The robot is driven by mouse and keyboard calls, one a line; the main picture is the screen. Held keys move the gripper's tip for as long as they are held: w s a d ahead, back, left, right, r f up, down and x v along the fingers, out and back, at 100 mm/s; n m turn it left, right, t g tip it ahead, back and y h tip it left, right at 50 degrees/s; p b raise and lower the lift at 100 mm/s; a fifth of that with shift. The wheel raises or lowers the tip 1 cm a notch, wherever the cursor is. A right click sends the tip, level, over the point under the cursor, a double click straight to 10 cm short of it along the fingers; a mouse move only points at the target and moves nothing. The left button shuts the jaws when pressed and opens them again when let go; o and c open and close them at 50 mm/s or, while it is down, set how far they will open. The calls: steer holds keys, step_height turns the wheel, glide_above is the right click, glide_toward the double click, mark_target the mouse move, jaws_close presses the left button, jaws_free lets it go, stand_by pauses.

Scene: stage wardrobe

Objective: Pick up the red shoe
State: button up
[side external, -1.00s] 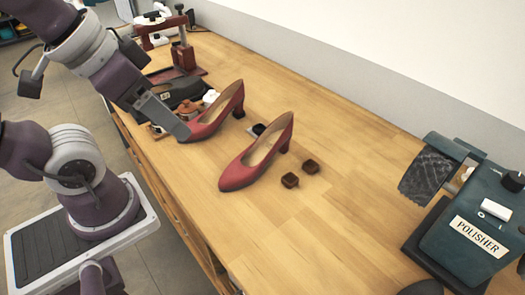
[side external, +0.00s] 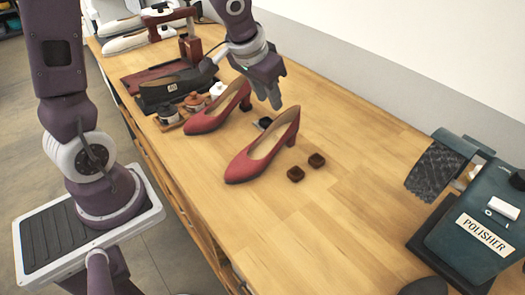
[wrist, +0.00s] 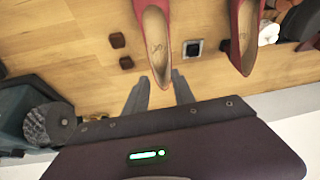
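Two red high-heeled shoes stand upright on the wooden table. The nearer one, in the middle (side external: 252,158), also shows at the top centre of the wrist view (wrist: 153,20), its heel end towards my gripper. The other red shoe (side external: 215,117) stands to its left and shows at the upper right of the wrist view (wrist: 234,25). My gripper (wrist: 160,92) is open and empty, its fingers spread just beyond the middle shoe's heel end. In the side view my gripper (side external: 264,95) hangs behind the shoes, fingers pointing down.
Two small brown blocks (side external: 296,174) (side external: 316,160) lie right of the middle shoe. A small black item (side external: 264,122) lies between the shoes. Small jars (side external: 193,103) and a dark shoe (side external: 172,88) stand left. A polisher (side external: 470,225) stands right. The front middle is clear.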

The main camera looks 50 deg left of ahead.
glide_toward(289, 124)
steer(key=shift+h, duration=0.4)
steer(key=f, duration=0.1)
steer(key=d+f, duration=0.1)
steer(key=f, duration=0.1)
steer(key=d+f, duration=0.1)
steer(key=f, duration=0.1)
steer(key=shift+w+d+f, duration=0.2)
steer(key=shift+d+f, duration=0.05)
jaws_close()
stand_by(0.6)
